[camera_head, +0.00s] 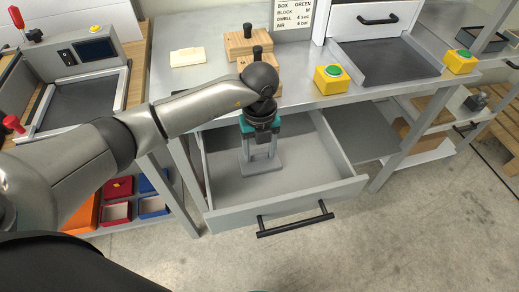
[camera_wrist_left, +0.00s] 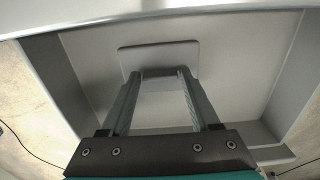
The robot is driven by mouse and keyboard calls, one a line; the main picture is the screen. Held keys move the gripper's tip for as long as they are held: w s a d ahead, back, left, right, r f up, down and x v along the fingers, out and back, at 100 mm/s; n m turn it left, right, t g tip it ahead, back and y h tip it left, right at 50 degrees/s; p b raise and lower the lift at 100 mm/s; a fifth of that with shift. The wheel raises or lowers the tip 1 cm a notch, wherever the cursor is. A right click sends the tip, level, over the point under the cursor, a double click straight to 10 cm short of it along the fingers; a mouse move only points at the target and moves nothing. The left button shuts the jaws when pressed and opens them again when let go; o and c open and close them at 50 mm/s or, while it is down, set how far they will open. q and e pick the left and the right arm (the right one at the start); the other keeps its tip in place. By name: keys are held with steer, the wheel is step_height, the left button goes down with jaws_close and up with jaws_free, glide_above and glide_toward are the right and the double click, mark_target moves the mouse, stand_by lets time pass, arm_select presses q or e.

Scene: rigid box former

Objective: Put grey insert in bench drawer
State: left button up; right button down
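The grey insert (camera_head: 262,166) is a flat grey plate inside the open bench drawer (camera_head: 290,208). In the left wrist view the insert (camera_wrist_left: 160,54) shows a raised middle part between the fingers. My left gripper (camera_head: 260,156) points down into the drawer, its fingers against both sides of that raised part. It also shows in the left wrist view (camera_wrist_left: 162,78). The insert is at or close above the drawer floor; I cannot tell whether it touches. The drawer is pulled out, with a black handle at its front. My right gripper is not in view.
On the bench (camera_head: 300,95) are two wooden blocks with black knobs, one (camera_head: 248,42) behind the other, a pale pad (camera_head: 188,57) and a yellow box with a green button (camera_head: 331,79). Red and blue bins (camera_head: 117,187) stand low at left. The drawer is otherwise empty.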

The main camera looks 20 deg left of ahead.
mark_target(260, 154)
arm_select(q)
steer(key=shift+o, duration=1.3)
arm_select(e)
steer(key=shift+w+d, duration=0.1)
arm_select(q)
steer(key=shift+r, duration=0.1)
steer(key=shift+r, duration=0.25)
step_height(260, 154, up, 7)
steer(key=shift+f+p, duration=0.2)
steer(key=shift+p, duration=0.9)
step_height(260, 154, up, 5)
steer(key=shift+r+p, duration=0.1)
steer(key=shift+p, duration=0.35)
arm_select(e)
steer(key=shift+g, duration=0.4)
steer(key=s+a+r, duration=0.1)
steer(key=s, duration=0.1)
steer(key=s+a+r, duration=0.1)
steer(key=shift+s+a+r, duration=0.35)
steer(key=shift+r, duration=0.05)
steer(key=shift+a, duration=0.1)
